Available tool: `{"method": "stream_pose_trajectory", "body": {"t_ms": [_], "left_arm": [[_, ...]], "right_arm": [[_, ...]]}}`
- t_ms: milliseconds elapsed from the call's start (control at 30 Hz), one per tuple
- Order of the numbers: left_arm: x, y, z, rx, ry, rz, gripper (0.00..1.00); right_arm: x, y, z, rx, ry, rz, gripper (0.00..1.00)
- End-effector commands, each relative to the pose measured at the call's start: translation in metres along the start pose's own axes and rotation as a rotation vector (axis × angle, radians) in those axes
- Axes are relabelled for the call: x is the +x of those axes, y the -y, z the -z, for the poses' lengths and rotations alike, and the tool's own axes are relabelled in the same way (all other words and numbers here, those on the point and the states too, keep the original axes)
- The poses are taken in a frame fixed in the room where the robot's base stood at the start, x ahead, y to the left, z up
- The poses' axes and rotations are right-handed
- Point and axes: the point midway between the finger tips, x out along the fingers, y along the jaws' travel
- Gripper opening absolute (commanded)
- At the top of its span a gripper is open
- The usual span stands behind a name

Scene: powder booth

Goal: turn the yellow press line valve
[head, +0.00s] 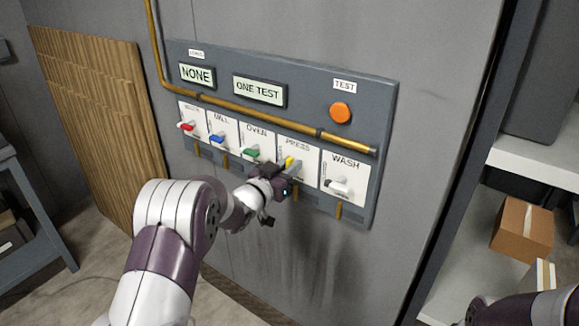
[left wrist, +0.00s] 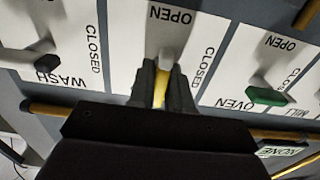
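The yellow press line valve handle (head: 289,161) is on the white PRESS plate of the grey wall panel, between the OVEN and WASH plates. My left gripper (head: 285,176) is at this valve and partly covers it in the head view. In the left wrist view the yellow handle (left wrist: 160,88) lies between the two fingers (left wrist: 161,92), which close against its sides. The OPEN and CLOSED markings of the plate show beyond the fingers. My right gripper is not in view; only part of my right arm shows at the lower right.
Beside it are the green OVEN handle (head: 251,153) and the white WASH handle (head: 339,187); blue and red handles are further left. Above run a brass pipe (head: 260,107), a NONE display (head: 197,75), a ONE TEST display (head: 259,91) and an orange TEST button (head: 341,112).

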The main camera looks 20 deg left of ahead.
Motion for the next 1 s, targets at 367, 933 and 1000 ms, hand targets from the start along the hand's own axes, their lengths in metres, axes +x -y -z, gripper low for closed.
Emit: {"method": "stream_pose_trajectory", "body": {"t_ms": [367, 933, 1000], "left_arm": [[0.000, 0.000, -0.002, 0.043, 0.000, 0.000, 0.00], [0.000, -0.002, -0.006, 0.501, -0.002, 0.000, 0.00], [0.000, -0.003, -0.007, 0.568, -0.002, 0.001, 0.00]], "right_arm": [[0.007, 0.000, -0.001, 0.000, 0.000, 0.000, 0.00], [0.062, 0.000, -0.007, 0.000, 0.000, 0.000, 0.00], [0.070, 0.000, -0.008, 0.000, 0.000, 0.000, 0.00]]}}
